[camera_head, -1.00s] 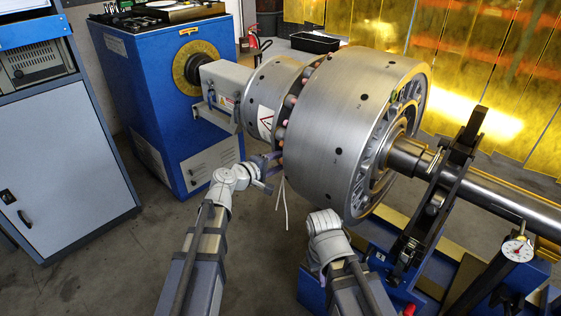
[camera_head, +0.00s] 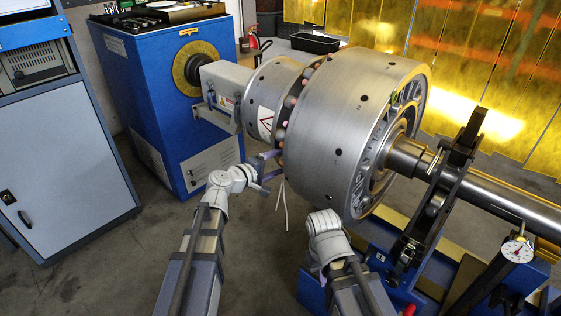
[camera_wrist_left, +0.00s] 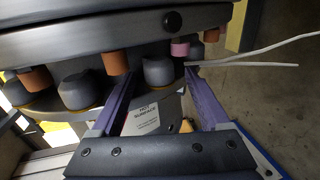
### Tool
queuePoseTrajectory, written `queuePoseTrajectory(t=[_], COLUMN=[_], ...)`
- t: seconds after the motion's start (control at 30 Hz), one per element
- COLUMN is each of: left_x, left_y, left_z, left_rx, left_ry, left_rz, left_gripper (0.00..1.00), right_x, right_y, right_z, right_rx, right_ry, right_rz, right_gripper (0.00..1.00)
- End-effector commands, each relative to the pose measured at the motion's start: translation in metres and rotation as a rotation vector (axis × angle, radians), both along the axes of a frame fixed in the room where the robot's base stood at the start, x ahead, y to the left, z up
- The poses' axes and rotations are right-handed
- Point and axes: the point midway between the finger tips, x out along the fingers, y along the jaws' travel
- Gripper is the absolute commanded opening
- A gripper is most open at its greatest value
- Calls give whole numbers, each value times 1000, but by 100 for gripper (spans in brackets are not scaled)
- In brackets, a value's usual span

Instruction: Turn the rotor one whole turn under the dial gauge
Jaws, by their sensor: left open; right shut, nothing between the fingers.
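The large steel rotor (camera_head: 310,130) lies along a shaft, with a ring of pink-tipped and grey studs around its left rim. My left gripper (camera_head: 270,168) is open beside these studs. In the left wrist view its two purple fingers (camera_wrist_left: 160,78) stand apart, with a grey stud (camera_wrist_left: 158,71) in front of the gap between their tips. I cannot tell whether they touch it. The dial gauge (camera_head: 517,249) is at the lower right, its needle too small to read. My right gripper (camera_head: 325,222) is below the rotor, apart from it, its fingers mostly hidden behind its wrist.
A blue drive cabinet (camera_head: 165,110) stands left of the rotor. A black bearing stand (camera_head: 440,195) carries the shaft (camera_head: 500,200) at right. Thin white wires (camera_head: 281,203) hang below the rotor by my left gripper. The floor at lower left is clear.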

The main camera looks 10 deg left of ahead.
Motion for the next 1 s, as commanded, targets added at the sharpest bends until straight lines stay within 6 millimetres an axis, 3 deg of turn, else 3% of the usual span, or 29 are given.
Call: queuePoseTrajectory(t=[0.2,0.4,0.83,1.0], left_x=[-32,-49,-52,-52], left_y=[21,34,37,37], left_z=[11,15,16,32], left_rx=[-2,0,0,-4], left_ry=[0,0,0,-3], left_rz=[2,1,0,-1], left_gripper=[79,79,79,79], right_x=[0,0,0,0], right_y=[0,0,0,0], right_z=[11,15,16,31], right_rx=[-1,-2,-2,-1], right_ry=[0,0,0,0], right_rz=[-2,-3,-3,-4], right_gripper=[0,0,0,0])
